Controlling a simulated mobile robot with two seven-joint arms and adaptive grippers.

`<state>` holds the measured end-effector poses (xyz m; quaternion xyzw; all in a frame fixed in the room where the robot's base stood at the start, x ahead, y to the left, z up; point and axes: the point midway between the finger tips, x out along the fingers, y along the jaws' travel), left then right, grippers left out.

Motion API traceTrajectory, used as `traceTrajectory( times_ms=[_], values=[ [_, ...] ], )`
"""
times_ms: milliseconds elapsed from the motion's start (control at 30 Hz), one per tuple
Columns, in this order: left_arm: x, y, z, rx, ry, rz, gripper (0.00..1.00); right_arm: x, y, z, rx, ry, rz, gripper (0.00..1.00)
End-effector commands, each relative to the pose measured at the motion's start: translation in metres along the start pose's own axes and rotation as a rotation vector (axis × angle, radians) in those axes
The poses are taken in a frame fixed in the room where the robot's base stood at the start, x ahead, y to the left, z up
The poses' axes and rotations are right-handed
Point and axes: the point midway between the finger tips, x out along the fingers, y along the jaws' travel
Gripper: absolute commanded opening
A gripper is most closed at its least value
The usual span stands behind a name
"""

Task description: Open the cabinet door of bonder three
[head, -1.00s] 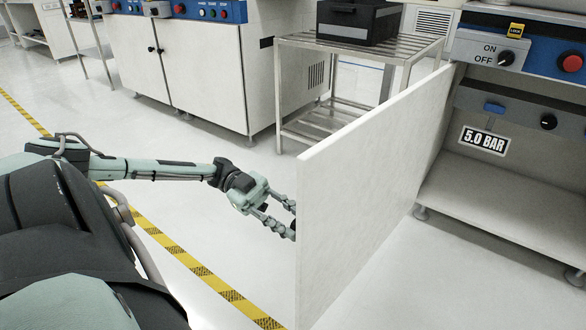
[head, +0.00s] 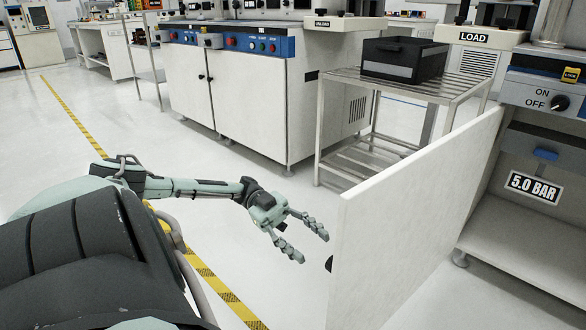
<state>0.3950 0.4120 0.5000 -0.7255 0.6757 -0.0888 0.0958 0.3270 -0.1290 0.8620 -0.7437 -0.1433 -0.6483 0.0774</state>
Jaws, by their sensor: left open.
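The white cabinet door (head: 405,220) of the machine at the right stands swung wide open, sticking out toward me. The open cabinet (head: 515,235) shows an inner shelf and a 5.0 BAR label. My left gripper (head: 314,246) is open and empty, to the left of the door's outer face and apart from it. A small dark piece, perhaps the door's knob (head: 329,264), shows at the door's near edge, close to the fingertips. My right gripper is out of view.
A metal rack (head: 385,85) with a black crate (head: 404,60) stands behind the door. Another machine with shut white cabinet doors (head: 215,105) is at the back. Yellow-black tape (head: 225,292) runs along the floor. The floor left of the door is clear.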

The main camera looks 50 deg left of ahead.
Motion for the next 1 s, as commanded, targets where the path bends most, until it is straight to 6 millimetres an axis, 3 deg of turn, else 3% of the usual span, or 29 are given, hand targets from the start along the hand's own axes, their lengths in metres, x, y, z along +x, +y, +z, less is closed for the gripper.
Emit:
traceTrajectory(
  times_ms=[100, 333, 1000],
  values=[
    [-0.026, -0.002, 0.001, 0.003, -0.001, -0.004, 0.49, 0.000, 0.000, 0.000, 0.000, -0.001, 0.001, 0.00],
    [-0.053, -0.001, 0.000, 0.000, 0.000, -0.001, 0.49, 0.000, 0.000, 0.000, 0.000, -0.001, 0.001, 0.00],
    [-0.058, 0.000, 0.000, -0.001, 0.000, 0.001, 0.49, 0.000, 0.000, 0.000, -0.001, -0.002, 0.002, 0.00]
  ],
)
